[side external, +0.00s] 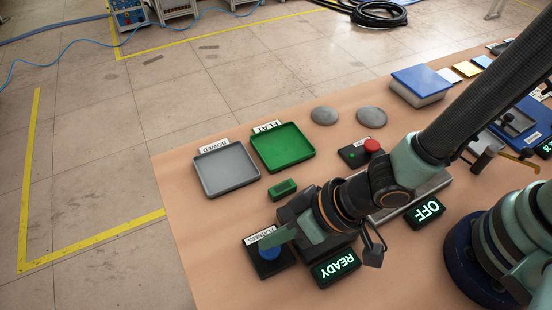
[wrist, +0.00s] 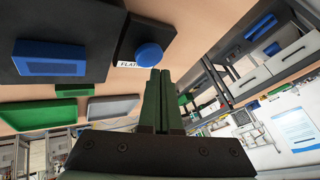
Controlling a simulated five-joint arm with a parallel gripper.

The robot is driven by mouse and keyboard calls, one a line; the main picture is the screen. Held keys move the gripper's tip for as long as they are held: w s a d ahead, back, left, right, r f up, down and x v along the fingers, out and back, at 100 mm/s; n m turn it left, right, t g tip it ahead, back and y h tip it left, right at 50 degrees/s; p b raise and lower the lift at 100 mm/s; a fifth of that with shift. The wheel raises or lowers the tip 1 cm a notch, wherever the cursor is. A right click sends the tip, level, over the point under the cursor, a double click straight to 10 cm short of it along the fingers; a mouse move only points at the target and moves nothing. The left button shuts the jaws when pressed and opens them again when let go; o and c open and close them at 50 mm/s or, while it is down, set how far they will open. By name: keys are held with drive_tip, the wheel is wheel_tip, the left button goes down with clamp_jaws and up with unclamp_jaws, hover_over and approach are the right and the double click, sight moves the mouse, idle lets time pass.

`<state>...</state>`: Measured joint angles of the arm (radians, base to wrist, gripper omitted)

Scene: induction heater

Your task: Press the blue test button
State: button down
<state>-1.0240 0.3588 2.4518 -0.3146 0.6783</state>
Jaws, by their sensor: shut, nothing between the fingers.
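The blue test button (side external: 268,252) is a round cap on a dark block (side external: 273,270) with a white label reading "FLATNESS", at the table's near left edge. In the wrist view the blue button (wrist: 149,55) shows just beyond my fingertips. My gripper (side external: 266,243) is shut and empty, its green fingers pointing at the button and overlapping its upper part in the side view. In the wrist view the closed fingers (wrist: 160,74) end right beside the cap. I cannot tell whether they touch it. The label is partly covered by my fingers.
A lit READY display (side external: 335,267) stands close to the button block. A small green block (side external: 283,189), a green tray (side external: 283,148) and a grey tray (side external: 226,168) lie behind. A red button box (side external: 360,153) and an OFF display (side external: 424,212) sit further right.

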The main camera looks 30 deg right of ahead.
sight(274, 251)
drive_tip(key=shift+f, duration=0.15)
idle(0.6)
drive_tip(key=shift+s+a+f, duration=0.1)
drive_tip(key=shift+s+f, duration=0.05)
drive_tip(key=shift+f, duration=0.15)
drive_tip(key=shift+f, duration=0.5)
idle(0.7)
drive_tip(key=shift+r, duration=0.95)
drive_tip(key=shift+r, duration=2.5)
